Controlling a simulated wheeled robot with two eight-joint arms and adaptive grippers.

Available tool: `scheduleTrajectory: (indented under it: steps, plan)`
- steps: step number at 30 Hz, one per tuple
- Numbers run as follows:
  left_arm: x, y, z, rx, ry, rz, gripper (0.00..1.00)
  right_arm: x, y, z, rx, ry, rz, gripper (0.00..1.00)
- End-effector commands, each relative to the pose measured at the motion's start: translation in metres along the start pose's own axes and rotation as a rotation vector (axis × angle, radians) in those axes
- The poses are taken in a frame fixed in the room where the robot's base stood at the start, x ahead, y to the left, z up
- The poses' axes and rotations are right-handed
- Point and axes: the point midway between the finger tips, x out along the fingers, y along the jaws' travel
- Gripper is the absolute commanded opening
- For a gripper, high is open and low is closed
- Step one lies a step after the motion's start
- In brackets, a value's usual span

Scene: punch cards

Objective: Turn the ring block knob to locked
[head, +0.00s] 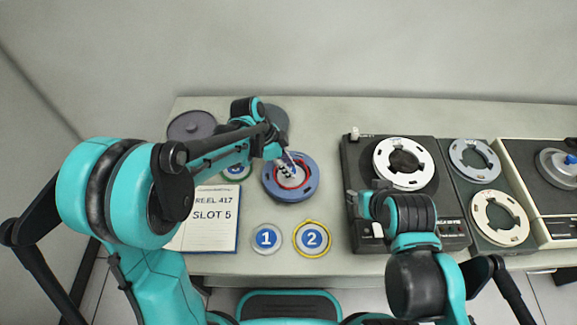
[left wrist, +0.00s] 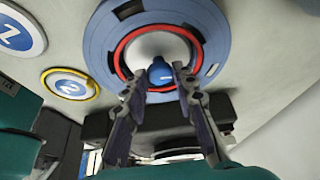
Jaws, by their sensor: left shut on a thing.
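The ring block is a blue disc (head: 305,190) with slots and a red ring around a pale centre, lying flat on the table. It also shows at the top of the left wrist view (left wrist: 208,25). Its small blue knob (left wrist: 160,70) stands at the centre with a light mark on it. My left gripper (head: 288,170) is over the disc's centre, and its two fingertips (left wrist: 167,78) are closed on either side of the knob. The fingers hide part of the knob. My right gripper (head: 364,205) is by the black machine's left edge, and its fingers are hard to make out.
A notebook (head: 212,242) reading "REEL 417 SLOT 5" lies left. Round markers 1 (head: 267,250) and 2 (head: 312,252), the latter yellow-rimmed, lie in front. A black machine (head: 440,205) with a white reel (head: 383,160) stands right. Dark discs (head: 191,126) lie behind.

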Motion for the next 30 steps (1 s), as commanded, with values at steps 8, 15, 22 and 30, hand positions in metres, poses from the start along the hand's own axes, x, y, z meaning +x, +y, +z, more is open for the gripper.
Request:
scheduleTrajectory:
  steps: [8,15,22,30]
  plan:
    - [0.0002,-0.002,-0.0001,0.217,-0.001,0.092,0.0,-0.0026,0.0,-0.0018,0.0,0.0,0.0,0.4]
    - [0.0006,-0.0031,-0.0002,0.352,-0.002,0.147,0.0,-0.0041,0.0,-0.0029,0.0,0.0,0.0,0.4]
    - [0.0007,-0.0036,-0.0001,0.421,-0.003,0.175,0.0,-0.0048,0.0,-0.0034,0.0,0.0,0.0,0.4]
    - [0.0009,-0.0035,-0.0001,0.443,-0.003,0.185,0.0,-0.0049,0.0,-0.0035,0.0,0.0,0.0,0.4]
